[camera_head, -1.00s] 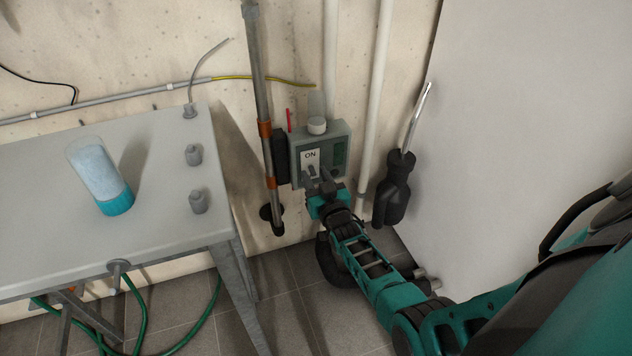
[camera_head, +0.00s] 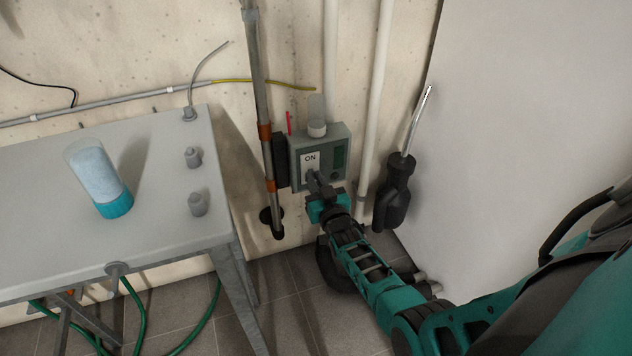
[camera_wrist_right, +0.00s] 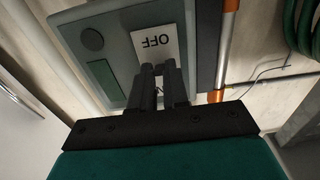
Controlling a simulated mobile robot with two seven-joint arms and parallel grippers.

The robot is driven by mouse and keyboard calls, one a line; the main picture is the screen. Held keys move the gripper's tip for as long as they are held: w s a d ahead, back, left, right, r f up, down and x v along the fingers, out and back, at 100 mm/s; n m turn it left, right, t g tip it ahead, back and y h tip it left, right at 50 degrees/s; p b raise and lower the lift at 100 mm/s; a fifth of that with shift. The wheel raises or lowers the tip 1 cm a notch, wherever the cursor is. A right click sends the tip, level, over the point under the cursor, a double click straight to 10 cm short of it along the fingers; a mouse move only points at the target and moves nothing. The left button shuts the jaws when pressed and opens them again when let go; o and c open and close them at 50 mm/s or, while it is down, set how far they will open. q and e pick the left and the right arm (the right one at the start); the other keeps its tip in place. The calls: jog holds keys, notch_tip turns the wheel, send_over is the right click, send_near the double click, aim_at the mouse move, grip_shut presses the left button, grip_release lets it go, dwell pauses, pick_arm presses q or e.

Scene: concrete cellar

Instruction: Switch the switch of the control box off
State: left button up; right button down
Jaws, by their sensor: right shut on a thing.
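The grey-green control box (camera_head: 328,148) is mounted low on the wall, with a white plate (camera_head: 310,158) reading ON at its top. In the right wrist view, the box (camera_wrist_right: 116,78) appears upside down, with the word OFF on the plate (camera_wrist_right: 146,42) beyond my fingertips. My right gripper (camera_head: 314,176) is at the lower part of the plate, its dark fingers close together, shut on the switch. It also shows in the wrist view (camera_wrist_right: 158,70). The fingers hide the switch, so its position cannot be told. My left gripper is not in view.
A metal pipe (camera_head: 259,90) with orange bands runs left of the box, and white pipes (camera_head: 375,100) run behind and right. A black-handled screwdriver-like tool (camera_head: 394,190) hangs at right.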

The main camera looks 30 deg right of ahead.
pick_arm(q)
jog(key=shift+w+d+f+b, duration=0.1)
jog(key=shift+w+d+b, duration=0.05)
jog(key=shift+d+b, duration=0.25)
pick_arm(e)
jog(key=shift+f+t, duration=0.25)
jog(key=shift+t, duration=0.25)
jog(key=c, duration=1.1)
grip_release()
jog(key=shift+h, duration=0.3)
pick_arm(q)
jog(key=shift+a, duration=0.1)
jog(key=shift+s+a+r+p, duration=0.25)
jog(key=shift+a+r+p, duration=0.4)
jog(key=shift+p, duration=1.2)
pick_arm(e)
jog(key=shift+v, duration=6.45)
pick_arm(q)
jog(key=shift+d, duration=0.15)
pick_arm(e)
jog(key=shift+r, duration=0.1)
